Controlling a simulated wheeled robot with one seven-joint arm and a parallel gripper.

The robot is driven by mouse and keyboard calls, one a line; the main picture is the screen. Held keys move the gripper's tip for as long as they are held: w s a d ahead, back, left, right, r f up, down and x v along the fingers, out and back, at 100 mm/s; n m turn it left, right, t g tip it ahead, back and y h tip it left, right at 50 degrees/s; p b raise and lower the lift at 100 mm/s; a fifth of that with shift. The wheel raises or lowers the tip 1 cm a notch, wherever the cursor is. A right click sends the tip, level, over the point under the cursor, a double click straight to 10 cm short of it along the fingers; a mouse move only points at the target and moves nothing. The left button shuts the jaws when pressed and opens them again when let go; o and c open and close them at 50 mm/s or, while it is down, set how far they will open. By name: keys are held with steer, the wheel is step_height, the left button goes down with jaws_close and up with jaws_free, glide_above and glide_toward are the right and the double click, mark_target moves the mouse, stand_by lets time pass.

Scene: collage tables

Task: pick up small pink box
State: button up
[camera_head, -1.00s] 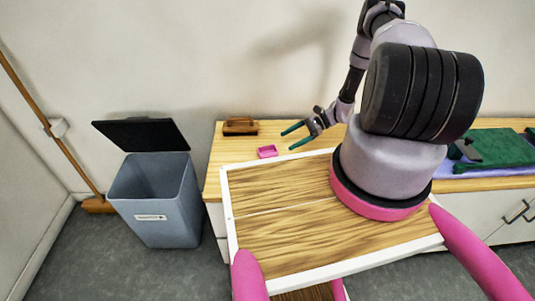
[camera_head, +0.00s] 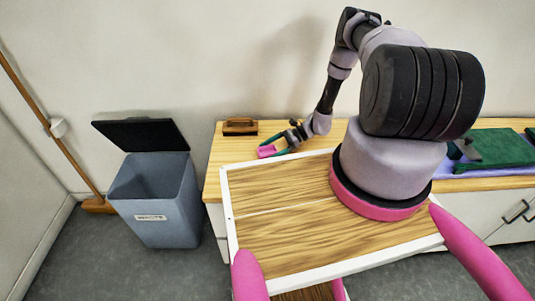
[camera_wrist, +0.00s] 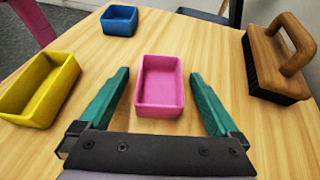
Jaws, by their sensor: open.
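The small pink box (camera_wrist: 160,86) is an open-topped tray on the wooden table, in the middle of the wrist view. In the head view the pink box (camera_head: 267,151) sits near the table's left end, partly covered by my gripper. My gripper (camera_wrist: 157,88) has its two green fingers apart, one on each side of the box. There is a gap between each finger and the box walls. In the head view my gripper (camera_head: 267,147) is low over the table at the box.
A blue box (camera_wrist: 120,20) and a yellow box (camera_wrist: 40,88) stand on the table in the wrist view. A wooden brush (camera_wrist: 275,60) lies to the right; it also shows in the head view (camera_head: 240,127). A waste bin (camera_head: 155,195) with its lid up stands left of the table (camera_head: 228,150).

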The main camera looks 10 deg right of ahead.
steer(key=c, duration=1.4)
